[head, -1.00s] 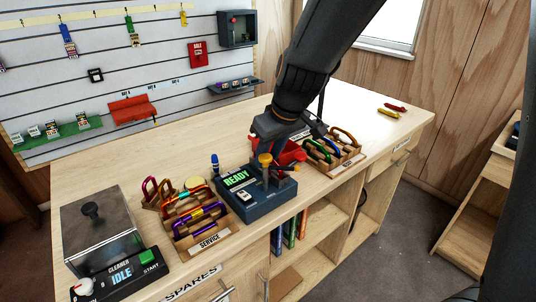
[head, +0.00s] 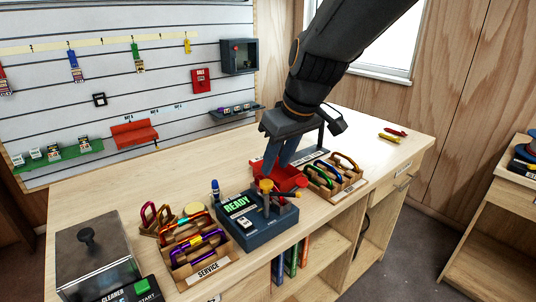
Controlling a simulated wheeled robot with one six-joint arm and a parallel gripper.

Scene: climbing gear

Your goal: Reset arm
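My arm comes down from the top of the head view. My gripper (head: 277,163) points down over the bench, just behind the tester with the green READY screen (head: 240,206) and in front of or above the red tray (head: 287,176). Its dark fingers partly cover the tray. I cannot make out the gap between the fingertips, and no held object shows. A yellow-topped post (head: 266,186) stands on the tester, apart from my gripper as far as I can see.
A SERVICE rack (head: 212,269) with coloured carabiners stands left of the tester. Another carabiner rack (head: 335,182) is to the right. The metal-lidded cleaner (head: 95,262) is at the front left.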

